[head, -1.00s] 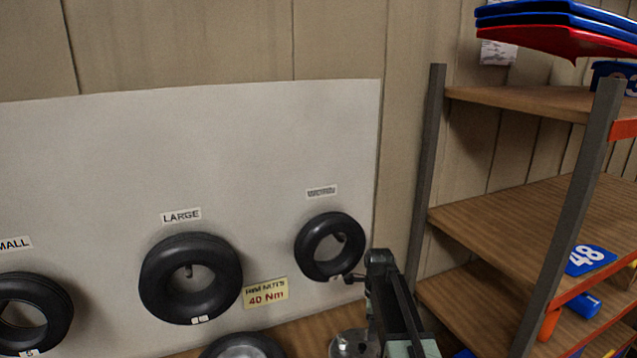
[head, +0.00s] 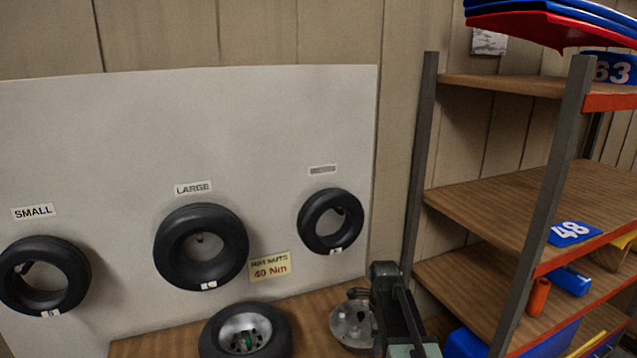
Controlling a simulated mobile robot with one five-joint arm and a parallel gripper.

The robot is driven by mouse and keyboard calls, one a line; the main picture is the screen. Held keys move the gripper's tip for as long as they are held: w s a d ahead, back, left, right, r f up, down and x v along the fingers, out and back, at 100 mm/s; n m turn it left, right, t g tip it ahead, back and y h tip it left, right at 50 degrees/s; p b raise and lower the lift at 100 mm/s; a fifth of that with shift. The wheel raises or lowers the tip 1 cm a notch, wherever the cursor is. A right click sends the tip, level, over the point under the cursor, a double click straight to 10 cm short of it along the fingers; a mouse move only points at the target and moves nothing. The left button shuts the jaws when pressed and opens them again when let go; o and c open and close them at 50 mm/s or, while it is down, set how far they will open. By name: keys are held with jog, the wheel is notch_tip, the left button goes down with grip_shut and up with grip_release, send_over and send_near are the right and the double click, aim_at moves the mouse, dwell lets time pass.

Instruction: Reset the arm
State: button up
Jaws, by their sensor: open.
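My arm rises at the lower right of the head view, and my gripper (head: 357,293) points left at its top end. It is open and looks empty, though its jaws are small and dark here. It shows below and right of the right-hand black tyre (head: 349,242), with a gap between them in the picture. That tyre hangs on a peg on the white board (head: 280,120), under a label too blurred to read.
Tyres hang under the LARGE (head: 175,272) and SMALL (head: 30,300) labels. A wheel with a tyre (head: 279,338) and a metal disc (head: 350,325) lie on the wooden bench (head: 165,345) below. A shelf rack (head: 540,160) stands close on the right.

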jog(key=s+f+n+b, duration=0.2)
jog(key=s+f+n, duration=0.2)
jog(key=s+n, duration=0.7)
jog(key=n, duration=0.7)
jog(key=shift+d+n+b, duration=0.2)
jog(key=shift+n+b, duration=0.2)
jog(key=shift+s, duration=0.1)
